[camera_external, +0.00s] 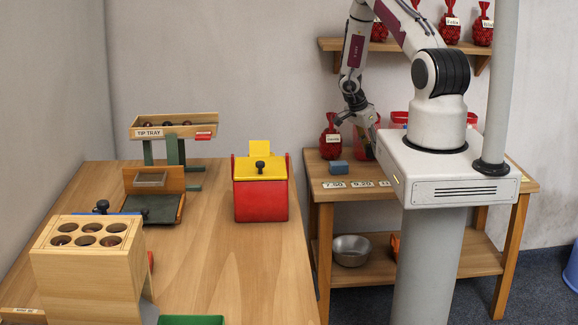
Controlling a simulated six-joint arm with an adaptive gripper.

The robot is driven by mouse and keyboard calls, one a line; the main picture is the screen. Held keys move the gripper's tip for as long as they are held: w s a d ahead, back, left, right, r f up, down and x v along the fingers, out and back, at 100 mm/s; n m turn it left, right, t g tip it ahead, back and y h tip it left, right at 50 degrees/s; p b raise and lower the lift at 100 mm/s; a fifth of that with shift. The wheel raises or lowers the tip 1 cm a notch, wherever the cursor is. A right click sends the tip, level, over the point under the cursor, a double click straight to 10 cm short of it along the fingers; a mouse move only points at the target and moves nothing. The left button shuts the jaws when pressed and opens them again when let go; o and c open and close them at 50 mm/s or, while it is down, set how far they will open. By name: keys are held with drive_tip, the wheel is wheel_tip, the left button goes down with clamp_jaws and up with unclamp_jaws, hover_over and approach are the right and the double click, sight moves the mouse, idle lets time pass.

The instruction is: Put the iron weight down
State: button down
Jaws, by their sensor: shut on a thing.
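My gripper (371,146) is at the end of the arm, pointing down over the back of the small side table (325,195), left of my base. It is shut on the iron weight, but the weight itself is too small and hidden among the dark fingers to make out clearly. I cannot tell whether the weight touches the tabletop. A red container shows partly behind the fingers. A small blue block (339,168) lies on the side table, left of and in front of my gripper.
A red net bag (330,140) stands beside my gripper. Price cards (361,184) line the side table's front. A metal bowl (351,250) is on the lower shelf. The large table (210,260) holds a red box with yellow lid (260,202), a tip tray (172,132) and a wooden holder (85,275).

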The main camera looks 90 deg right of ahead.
sight(370, 156)
drive_tip(key=shift+d, duration=0.4)
drive_tip(key=shift+f, duration=0.1)
drive_tip(key=shift+f, duration=1.6)
drive_tip(key=shift+f, duration=0.15)
drive_tip(key=c, duration=1.8)
unclamp_jaws()
drive_tip(key=shift+c, duration=0.2)
drive_tip(key=v, duration=1.2)
drive_tip(key=shift+a, duration=0.1)
